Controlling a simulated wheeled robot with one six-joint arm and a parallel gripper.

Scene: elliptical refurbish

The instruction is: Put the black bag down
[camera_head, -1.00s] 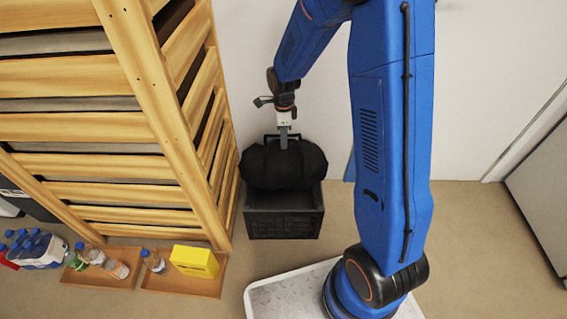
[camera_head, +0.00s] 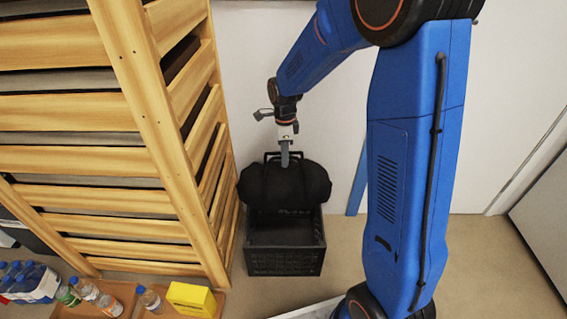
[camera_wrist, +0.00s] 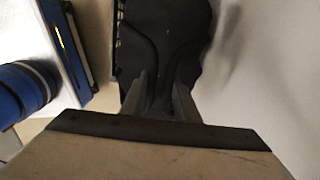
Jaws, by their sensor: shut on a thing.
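The black bag (camera_head: 284,186) is a dark, rounded duffel. In the head view it hangs from my gripper (camera_head: 284,158), over the back part of a black crate (camera_head: 285,262). My gripper is shut on the bag at its top, near the handle. In the wrist view the fingers (camera_wrist: 160,100) close on dark fabric of the bag (camera_wrist: 165,35). The bag hides the back of the crate, and I cannot tell whether its underside touches the crate.
A wooden slatted rack (camera_head: 150,130) stands close on the left. Bottles (camera_head: 85,290) and a yellow box (camera_head: 192,298) sit in low trays at lower left. A white wall (camera_head: 330,110) is behind the crate. Bare floor (camera_head: 480,270) lies to the right.

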